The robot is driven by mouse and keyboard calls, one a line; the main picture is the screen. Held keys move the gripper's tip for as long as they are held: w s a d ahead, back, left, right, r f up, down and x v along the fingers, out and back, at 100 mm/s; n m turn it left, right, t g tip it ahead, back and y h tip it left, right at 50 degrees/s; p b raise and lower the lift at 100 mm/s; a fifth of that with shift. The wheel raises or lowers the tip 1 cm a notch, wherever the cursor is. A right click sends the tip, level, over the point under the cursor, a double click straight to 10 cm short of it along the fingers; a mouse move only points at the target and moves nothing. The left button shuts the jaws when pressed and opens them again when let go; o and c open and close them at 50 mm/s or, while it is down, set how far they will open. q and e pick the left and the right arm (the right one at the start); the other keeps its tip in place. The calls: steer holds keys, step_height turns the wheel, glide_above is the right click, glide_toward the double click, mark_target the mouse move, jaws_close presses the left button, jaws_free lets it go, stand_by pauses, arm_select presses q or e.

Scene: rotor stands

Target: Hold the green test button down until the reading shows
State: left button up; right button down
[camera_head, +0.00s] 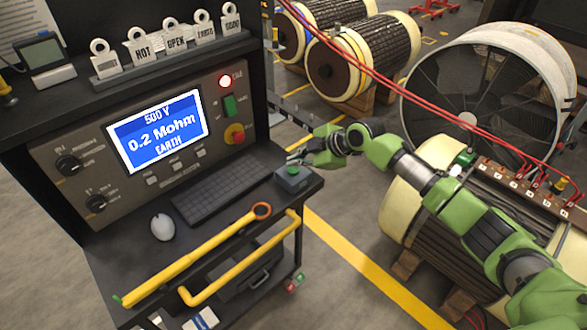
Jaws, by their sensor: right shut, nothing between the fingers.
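A small dark box with a green test button (293,170) on top sits at the right end of the console shelf. My right gripper (297,159) comes in from the right, shut and empty, with its fingertips right at the top of the button. I cannot tell whether they press it or hover just above. The console screen (158,130) is lit blue and reads "500 V", "0.2 Mohm", "EARTH". My left gripper is not in view.
A keyboard (222,189), a white mouse (162,227) and a yellow rod (190,260) lie left of the button. Red cables cross above my right arm.

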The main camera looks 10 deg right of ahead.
mark_target(295, 170)
steer(key=shift+r+p, duration=1.8)
steer(key=shift+r, duration=0.8)
steer(key=shift+f, duration=0.1)
